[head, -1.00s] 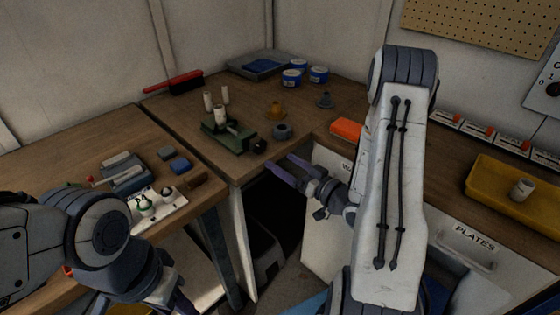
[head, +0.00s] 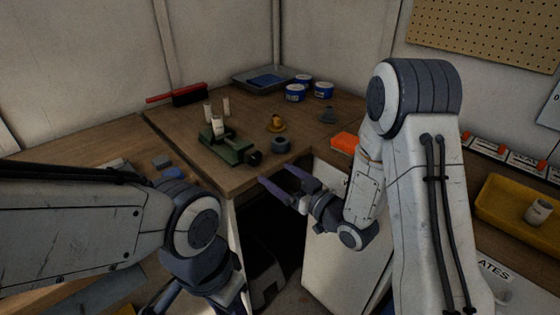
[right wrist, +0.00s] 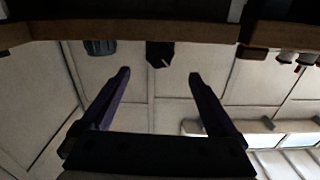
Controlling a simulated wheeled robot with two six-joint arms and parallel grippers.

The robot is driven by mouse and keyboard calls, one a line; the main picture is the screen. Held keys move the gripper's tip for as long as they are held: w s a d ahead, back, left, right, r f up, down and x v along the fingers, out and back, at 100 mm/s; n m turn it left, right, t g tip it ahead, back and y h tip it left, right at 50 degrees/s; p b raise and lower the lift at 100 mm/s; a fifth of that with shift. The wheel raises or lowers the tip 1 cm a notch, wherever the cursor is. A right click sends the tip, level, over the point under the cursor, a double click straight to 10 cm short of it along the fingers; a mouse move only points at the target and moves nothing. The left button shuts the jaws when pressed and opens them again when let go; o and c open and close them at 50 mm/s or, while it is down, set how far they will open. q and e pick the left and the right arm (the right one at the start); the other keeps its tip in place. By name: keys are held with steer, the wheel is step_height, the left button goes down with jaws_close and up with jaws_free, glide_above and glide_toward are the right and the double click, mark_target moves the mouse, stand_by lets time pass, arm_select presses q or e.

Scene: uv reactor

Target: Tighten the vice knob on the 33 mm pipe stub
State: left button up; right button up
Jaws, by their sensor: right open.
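The green vice (head: 228,150) stands near the front edge of the wooden bench. Its dark knob (head: 254,158) faces the front edge and also shows at the top of the right wrist view (right wrist: 160,54). A pale pipe stub (head: 218,126) stands upright at the vice; its size cannot be read. Two similar pale stubs stand behind it. My right gripper (head: 277,174) is open and empty, just in front of the bench edge, its fingers pointing toward the knob but apart from it. In the right wrist view the knob lies between and beyond the fingertips (right wrist: 160,73). My left gripper (head: 235,302) is mostly cut off at the bottom.
A grey ring-shaped part (head: 281,145) sits right beside the knob, with a yellow part (head: 276,123) behind. An orange box (head: 345,142) lies to the right. Blue-labelled tubs (head: 295,92) stand at the back. A dark opening lies below the bench edge.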

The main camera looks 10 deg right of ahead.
mark_target(256, 159)
steer(key=p+x, duration=0.1)
steer(key=x, duration=0.9)
steer(key=shift+p, duration=0.3)
steer(key=c, duration=1.4)
steer(key=shift+o, duration=0.2)
steer(key=shift+m, duration=1.4)
